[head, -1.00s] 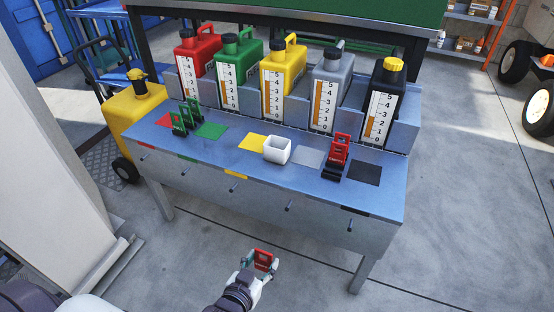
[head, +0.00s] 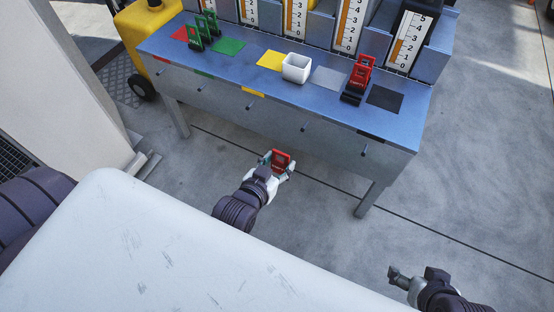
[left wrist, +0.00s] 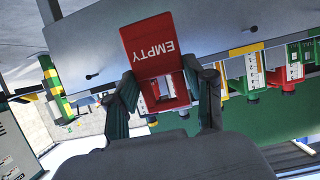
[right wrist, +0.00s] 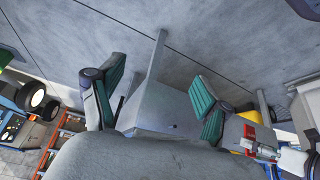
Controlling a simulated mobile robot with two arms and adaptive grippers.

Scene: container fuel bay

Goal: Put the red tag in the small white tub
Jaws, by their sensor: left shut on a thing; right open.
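The red tag (head: 281,160) is held in my left gripper (head: 277,167), in front of and below the bench's front edge. In the left wrist view the tag (left wrist: 150,45) reads EMPTY upside down, and the two fingers are shut on its lower part. The small white tub (head: 296,73) stands on the bench top between the yellow and grey squares, apart from my left gripper. Its inside looks empty. My right gripper (head: 413,273) is open and empty at the lower right, over the floor. The right wrist view shows its fingers (right wrist: 158,98) spread.
The blue-topped bench (head: 225,65) has coloured squares along it. Green tags (head: 201,34) stand at its left. Canisters (head: 408,42) line the back. Floor before the bench is clear.

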